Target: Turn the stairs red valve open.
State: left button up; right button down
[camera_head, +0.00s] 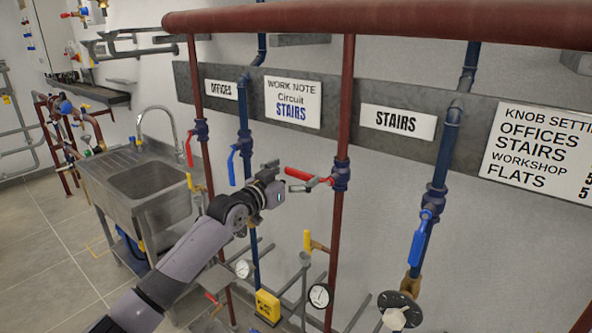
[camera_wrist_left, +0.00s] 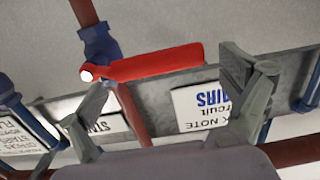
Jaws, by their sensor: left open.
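The stairs red valve has a red lever handle (camera_head: 298,174) on a dark blue body (camera_head: 341,176), set in the red vertical pipe left of the STAIRS sign (camera_head: 398,122). The lever points left, across the pipe. My left gripper (camera_head: 279,185) is at the lever's free end, open and empty. In the left wrist view, which is turned upside down, the red lever (camera_wrist_left: 155,63) stretches across between the spread fingers of my gripper (camera_wrist_left: 165,105). I cannot tell whether a finger touches it. My right gripper is out of view.
To the left are another red lever (camera_head: 188,152) and a blue lever (camera_head: 231,167), both hanging down. A blue lever (camera_head: 417,249) hangs on the right pipe. A yellow-handled tap (camera_head: 308,241) and gauge (camera_head: 319,295) sit below. A sink (camera_head: 150,181) stands left.

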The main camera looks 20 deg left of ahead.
pick_arm(q)
jog(key=shift+w+d, duration=0.1)
jog(key=shift+w, duration=0.2)
jog(key=shift+f, duration=0.1)
jog(key=c, duration=1.7)
jog(key=shift+f, duration=0.1)
jog(key=s+d+f+n+p, duration=0.2)
jog(key=d+f+n, duration=0.5)
jog(key=n, duration=1.1)
jog(key=shift+s+f+p, duration=0.3)
jog(key=shift+f+p, duration=0.35)
jog(key=shift+f, duration=0.6)
